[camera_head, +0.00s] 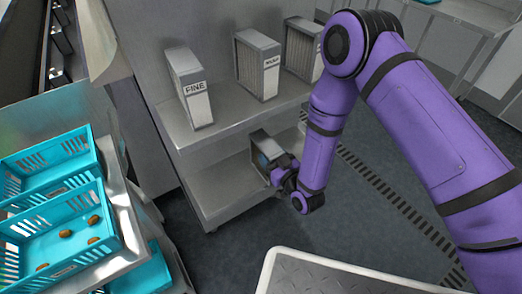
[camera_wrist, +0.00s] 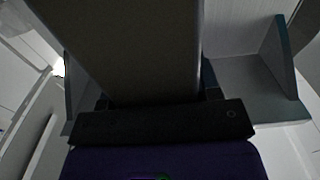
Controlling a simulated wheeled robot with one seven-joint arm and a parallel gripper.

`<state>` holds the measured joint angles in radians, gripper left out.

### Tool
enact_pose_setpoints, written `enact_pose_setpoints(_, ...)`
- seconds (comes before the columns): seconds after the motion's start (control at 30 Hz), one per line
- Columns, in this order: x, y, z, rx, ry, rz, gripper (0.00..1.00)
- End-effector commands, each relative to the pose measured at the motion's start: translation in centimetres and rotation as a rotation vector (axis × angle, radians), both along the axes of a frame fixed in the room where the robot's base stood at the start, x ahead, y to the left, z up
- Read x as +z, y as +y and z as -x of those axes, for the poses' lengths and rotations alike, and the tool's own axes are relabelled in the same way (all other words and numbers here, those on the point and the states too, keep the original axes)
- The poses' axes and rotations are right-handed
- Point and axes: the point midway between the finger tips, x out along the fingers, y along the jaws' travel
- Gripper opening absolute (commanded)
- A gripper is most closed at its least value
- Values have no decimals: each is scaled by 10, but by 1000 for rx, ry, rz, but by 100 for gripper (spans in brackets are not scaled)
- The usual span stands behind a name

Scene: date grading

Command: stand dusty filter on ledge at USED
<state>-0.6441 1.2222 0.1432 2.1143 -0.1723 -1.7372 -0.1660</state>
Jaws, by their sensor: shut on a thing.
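My gripper (camera_head: 280,172) is shut on a grey box-shaped filter (camera_head: 262,146) by the lower shelf (camera_head: 222,190) of the grey rack. The filter looks upright and slightly tilted in the head view. I cannot tell whether its base touches the shelf. In the wrist view the held filter (camera_wrist: 130,45) fills the upper middle as a dark, dull panel, and its lower end is hidden by the gripper. No USED marking is readable in either view.
On the upper shelf (camera_head: 222,122) stand a filter labelled FINE (camera_head: 190,88), a second filter (camera_head: 257,64) with a small unclear label and a third (camera_head: 302,48) partly behind my arm. Turquoise crates (camera_head: 55,215) with several dates stand at left. The lower shelf's left part is clear.

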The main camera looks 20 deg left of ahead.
Motion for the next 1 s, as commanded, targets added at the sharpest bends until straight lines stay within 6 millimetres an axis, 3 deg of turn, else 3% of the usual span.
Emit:
enact_pose_setpoints(0.1, -2, 19, -20, 0, -3, -3, 24)
enact_pose_setpoints(0.3, -5, 39, -42, 0, -1, -2, 24)
enact_pose_setpoints(0.57, -6, 51, -54, 0, -1, -3, 24)
enact_pose_setpoints(0.8, -40, 49, -53, 0, 1, 0, 24)
enact_pose_setpoints(1.0, -41, 49, -53, -1, 0, -1, 24)
